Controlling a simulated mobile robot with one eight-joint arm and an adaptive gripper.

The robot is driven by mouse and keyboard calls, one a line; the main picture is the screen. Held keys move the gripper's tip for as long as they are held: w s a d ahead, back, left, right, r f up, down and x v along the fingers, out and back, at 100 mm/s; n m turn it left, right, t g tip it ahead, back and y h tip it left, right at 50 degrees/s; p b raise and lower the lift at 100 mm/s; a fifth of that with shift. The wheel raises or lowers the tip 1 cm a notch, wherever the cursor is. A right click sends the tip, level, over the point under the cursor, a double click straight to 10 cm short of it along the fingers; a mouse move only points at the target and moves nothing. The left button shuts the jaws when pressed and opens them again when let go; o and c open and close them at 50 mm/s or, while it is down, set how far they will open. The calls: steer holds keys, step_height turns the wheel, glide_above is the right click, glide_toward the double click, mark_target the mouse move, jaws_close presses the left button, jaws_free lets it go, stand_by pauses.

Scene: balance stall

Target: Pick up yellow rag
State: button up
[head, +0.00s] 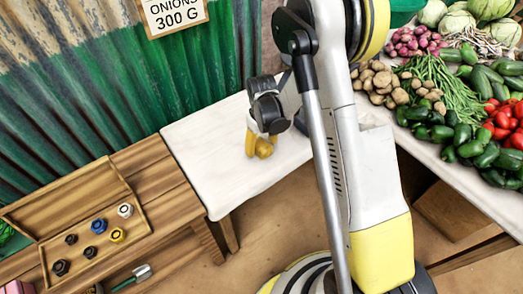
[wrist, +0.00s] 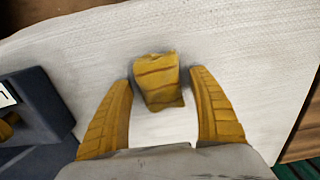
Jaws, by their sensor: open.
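The yellow rag (wrist: 157,76) lies as a small folded, crumpled piece on the white tabletop (wrist: 70,55). In the wrist view my gripper (wrist: 160,90) is open, with one yellow finger on each side of the rag. Gaps show between the fingertips and the rag, and nothing is held. In the head view the rag (head: 265,149) shows beside a finger, low over the white table, partly hidden by my gripper. I cannot tell the exact height of the fingertips above the table.
A dark blue box-like object (wrist: 30,108) stands close left of my gripper in the wrist view. Vegetables (head: 460,100) fill the right table. The table's front left is clear.

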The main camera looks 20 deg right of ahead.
mark_target(264, 143)
steer(key=c, duration=1.3)
steer(key=shift+r, duration=0.1)
steer(key=shift+r+p, duration=0.45)
steer(key=shift+r, duration=0.05)
steer(key=r+p, duration=0.1)
steer(key=r, duration=0.1)
steer(key=d+r+p, duration=0.1)
steer(key=r, duration=0.1)
steer(key=d+r+p, duration=0.1)
steer(key=d+r, duration=0.1)
steer(key=d, duration=0.1)
steer(key=d+r+p, duration=0.1)
steer(key=d+r, duration=0.1)
steer(key=d, duration=0.2)
steer(key=w+d+r+p, duration=0.1)
steer(key=d+r, duration=0.1)
steer(key=d, duration=0.1)
steer(key=shift+d, duration=0.3)
